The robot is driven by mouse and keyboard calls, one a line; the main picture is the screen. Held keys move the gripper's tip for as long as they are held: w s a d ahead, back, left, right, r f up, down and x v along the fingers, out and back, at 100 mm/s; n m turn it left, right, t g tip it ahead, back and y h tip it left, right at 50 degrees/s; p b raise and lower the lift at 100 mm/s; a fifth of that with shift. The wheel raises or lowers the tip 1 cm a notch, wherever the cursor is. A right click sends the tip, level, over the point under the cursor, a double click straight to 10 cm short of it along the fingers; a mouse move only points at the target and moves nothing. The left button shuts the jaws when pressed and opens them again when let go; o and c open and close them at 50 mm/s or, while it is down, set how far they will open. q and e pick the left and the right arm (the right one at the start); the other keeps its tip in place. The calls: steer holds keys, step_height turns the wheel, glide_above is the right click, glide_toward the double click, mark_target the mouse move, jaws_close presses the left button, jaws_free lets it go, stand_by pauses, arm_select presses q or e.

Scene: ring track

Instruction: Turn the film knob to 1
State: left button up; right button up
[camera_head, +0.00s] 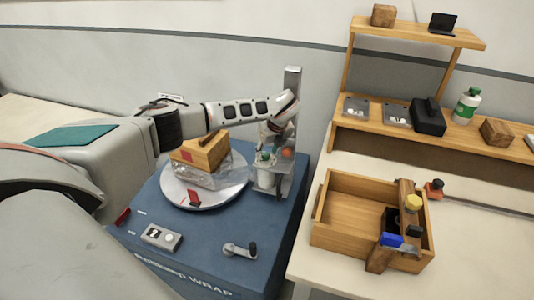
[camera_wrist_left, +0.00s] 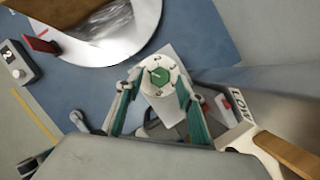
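The film knob (camera_wrist_left: 159,76) shows in the left wrist view as a green piece at the centre of a round white dial. The dial's small marks are too blurred to read, and I cannot tell which mark the knob points to. My left gripper (camera_wrist_left: 157,88) has its two fingers spread, one on each side of the dial, with gaps to the green piece. In the head view my left gripper (camera_head: 270,157) is at the wrapper's upright column (camera_head: 291,85), and the knob cannot be made out clearly there. My right gripper is not in view.
The blue wrapping machine (camera_head: 200,245) has a white turntable (camera_head: 180,195) carrying a wrapped wooden box (camera_head: 204,152), close to my arm. A control box (camera_head: 161,237) and a crank (camera_head: 240,249) are in front. An open wooden tray (camera_head: 345,238) stands on the table at right.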

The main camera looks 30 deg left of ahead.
arm_select(q)
steer(key=v, duration=1.1)
steer(key=shift+s+f, duration=0.1)
